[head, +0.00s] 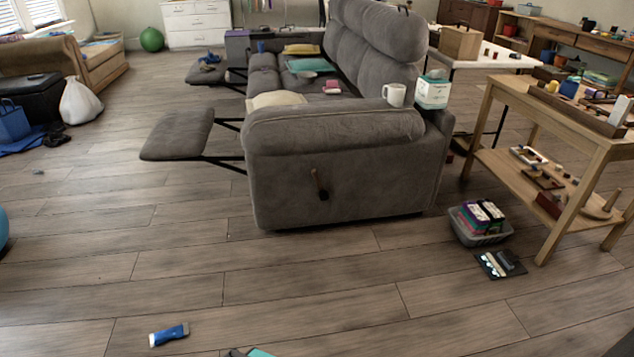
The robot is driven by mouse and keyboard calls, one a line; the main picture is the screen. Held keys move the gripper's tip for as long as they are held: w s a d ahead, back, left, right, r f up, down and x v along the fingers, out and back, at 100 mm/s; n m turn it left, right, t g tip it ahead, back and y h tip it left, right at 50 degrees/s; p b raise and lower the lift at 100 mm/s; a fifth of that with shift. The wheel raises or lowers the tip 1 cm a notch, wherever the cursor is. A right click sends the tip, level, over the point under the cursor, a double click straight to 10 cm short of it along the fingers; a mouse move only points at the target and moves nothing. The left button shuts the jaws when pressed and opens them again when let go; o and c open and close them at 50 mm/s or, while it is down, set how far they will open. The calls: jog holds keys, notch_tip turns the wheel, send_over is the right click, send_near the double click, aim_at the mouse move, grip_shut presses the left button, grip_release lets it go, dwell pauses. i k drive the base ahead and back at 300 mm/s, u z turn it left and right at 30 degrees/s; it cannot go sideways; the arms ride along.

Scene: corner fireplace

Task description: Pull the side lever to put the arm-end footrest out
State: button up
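A grey reclining sofa (350,150) stands in the middle of the head view with its near side panel facing me. The side lever (320,186) is on that panel, a short brown handle angled up from a dark round pivot. The footrest at the near arm end (178,135) is out to the left, roughly level above the floor on dark struts. A second footrest (208,74) is out at the far end. My gripper is not in view.
A blue and white tube (169,334) lies on the floor in front; a teal and dark item is cut off at the bottom edge. A grey basket (478,229), a dark tray (500,264) and a wooden workbench (563,112) stand right. Floor before the lever is clear.

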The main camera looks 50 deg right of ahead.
aim_at(316, 177)
jog(key=z, duration=0.1)
jog(key=i, duration=1)
jog(key=u, duration=0.05)
